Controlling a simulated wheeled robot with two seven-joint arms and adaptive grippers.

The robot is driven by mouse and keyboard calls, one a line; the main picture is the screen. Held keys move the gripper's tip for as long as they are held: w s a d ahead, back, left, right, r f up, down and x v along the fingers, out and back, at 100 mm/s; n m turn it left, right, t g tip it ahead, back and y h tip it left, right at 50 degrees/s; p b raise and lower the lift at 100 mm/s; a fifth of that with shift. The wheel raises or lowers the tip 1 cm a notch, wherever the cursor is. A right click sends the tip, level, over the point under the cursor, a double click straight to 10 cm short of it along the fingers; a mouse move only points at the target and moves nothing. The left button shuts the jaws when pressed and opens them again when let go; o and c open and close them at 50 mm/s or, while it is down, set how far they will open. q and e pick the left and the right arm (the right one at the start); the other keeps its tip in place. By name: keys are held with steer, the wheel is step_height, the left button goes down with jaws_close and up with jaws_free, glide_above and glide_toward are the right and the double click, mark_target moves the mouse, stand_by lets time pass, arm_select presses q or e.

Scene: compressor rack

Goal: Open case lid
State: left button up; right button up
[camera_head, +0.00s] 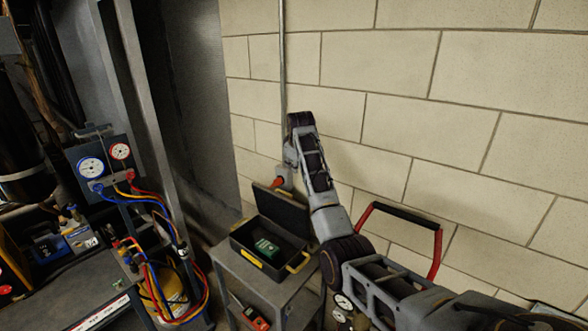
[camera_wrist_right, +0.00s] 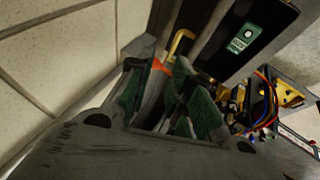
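The dark case (camera_head: 240,243) stands on a small grey cart with its lid (camera_head: 283,208) raised and tilted back toward the wall. A green item (camera_head: 266,247) lies inside; the case interior also shows in the right wrist view (camera_wrist_right: 265,25). Yellow latches are on the case front. My right gripper (camera_head: 279,183) is at the lid's upper edge, partly hidden behind it. In the right wrist view its green-padded fingers (camera_wrist_right: 165,85) are close to the lid; whether they grip anything is unclear. My left gripper is not in view.
The cart top (camera_head: 284,291) has little bare room around the case. A block wall (camera_head: 430,140) is close behind. A red-framed handle (camera_head: 437,250) stands right of my arm. Gauges (camera_head: 91,168) and coloured hoses hang at left, above a yellow cylinder (camera_head: 172,294).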

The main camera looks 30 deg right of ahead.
steer(key=shift+v, duration=2.75)
